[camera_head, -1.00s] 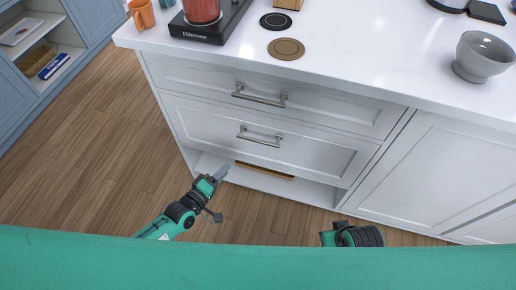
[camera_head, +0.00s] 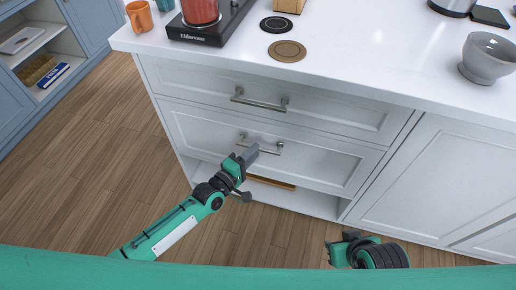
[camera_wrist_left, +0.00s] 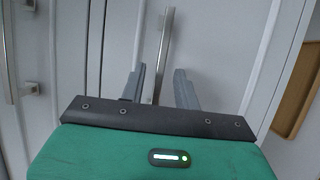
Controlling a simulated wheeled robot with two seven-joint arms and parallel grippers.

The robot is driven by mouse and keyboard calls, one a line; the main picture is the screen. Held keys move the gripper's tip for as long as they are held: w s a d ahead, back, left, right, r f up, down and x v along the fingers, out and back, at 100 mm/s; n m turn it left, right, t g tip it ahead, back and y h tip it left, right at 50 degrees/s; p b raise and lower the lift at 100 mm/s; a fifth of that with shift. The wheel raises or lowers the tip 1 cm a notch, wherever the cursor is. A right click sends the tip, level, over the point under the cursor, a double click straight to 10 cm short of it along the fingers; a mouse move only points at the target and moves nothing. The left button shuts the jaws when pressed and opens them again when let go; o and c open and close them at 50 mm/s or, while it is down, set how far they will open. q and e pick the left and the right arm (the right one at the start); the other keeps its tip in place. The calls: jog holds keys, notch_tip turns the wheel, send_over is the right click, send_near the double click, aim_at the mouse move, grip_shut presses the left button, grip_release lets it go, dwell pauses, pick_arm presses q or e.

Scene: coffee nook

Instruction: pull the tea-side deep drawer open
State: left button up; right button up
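The white cabinet has two drawers, both closed. The upper drawer (camera_head: 200,82) has a metal bar handle (camera_head: 258,103). The lower, deep drawer (camera_head: 320,163) has its own bar handle (camera_head: 270,149). My left gripper (camera_head: 251,153) is at the lower handle and covers part of it in the head view. In the left wrist view, my left gripper (camera_wrist_left: 160,82) has its two fingers apart, with the lower handle (camera_wrist_left: 165,45) running between them. Contact with the handle cannot be told. My right gripper (camera_head: 335,248) is low in the head view; its fingers are not clear.
An open shelf under the drawers holds a wooden board (camera_head: 272,183). The white countertop (camera_head: 370,55) carries a black stove (camera_head: 210,27) with a red pot, a mug (camera_head: 139,16), coasters and a grey bowl (camera_head: 486,55). Blue shelving (camera_head: 85,50) stands at left; wood floor is clear.

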pick_arm(q)
jog(key=shift+x, duration=1.55)
pick_arm(e)
jog(key=shift+w+a+t, duration=0.25)
jog(key=shift+a+t, duration=0.05)
jog(key=shift+a, duration=0.05)
pick_arm(q)
jog(key=shift+c, duration=0.2)
pick_arm(e)
jog(key=shift+f, duration=0.1)
pick_arm(q)
grip_shut()
jog(key=shift+s, duration=0.15)
pick_arm(e)
jog(key=shift+s+d, duration=0.1)
